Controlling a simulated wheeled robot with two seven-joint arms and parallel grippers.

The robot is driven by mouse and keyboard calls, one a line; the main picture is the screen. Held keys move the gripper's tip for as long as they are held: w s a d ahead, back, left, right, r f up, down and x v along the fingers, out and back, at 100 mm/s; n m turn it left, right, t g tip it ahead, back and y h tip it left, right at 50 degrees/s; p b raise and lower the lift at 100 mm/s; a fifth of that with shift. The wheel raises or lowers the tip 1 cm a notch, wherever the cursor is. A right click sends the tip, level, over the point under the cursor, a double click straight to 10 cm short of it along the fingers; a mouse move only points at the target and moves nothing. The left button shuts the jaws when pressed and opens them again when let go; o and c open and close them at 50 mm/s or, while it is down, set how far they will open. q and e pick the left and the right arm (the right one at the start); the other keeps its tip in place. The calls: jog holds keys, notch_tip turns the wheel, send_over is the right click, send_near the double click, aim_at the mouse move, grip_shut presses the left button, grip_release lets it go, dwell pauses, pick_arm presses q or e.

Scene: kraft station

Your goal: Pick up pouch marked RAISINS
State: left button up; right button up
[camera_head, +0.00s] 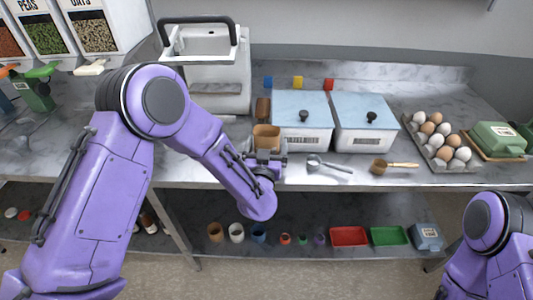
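My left arm reaches in from the left, and its gripper (267,158) is at the front edge of the counter, left of centre. A tan, kraft-coloured container (266,135) is directly beyond the gripper and looks close to or touching it. I cannot tell whether the fingers are closed on it. No RAISINS marking is legible on it, and no pouch with that word can be made out. My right arm shows at the lower right, but its gripper is out of view.
Two blue-lidded boxes (302,107) (364,109) stand right of the gripper. A metal scoop (328,165), wooden-handled scoop (392,165) and egg tray (470,160) lie further right. A white machine (207,75) stands behind. The lower shelf holds cups and trays (349,237).

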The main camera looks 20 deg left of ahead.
pick_arm(q)
jog(key=c, duration=0.8)
jog(key=shift+o, duration=0.2)
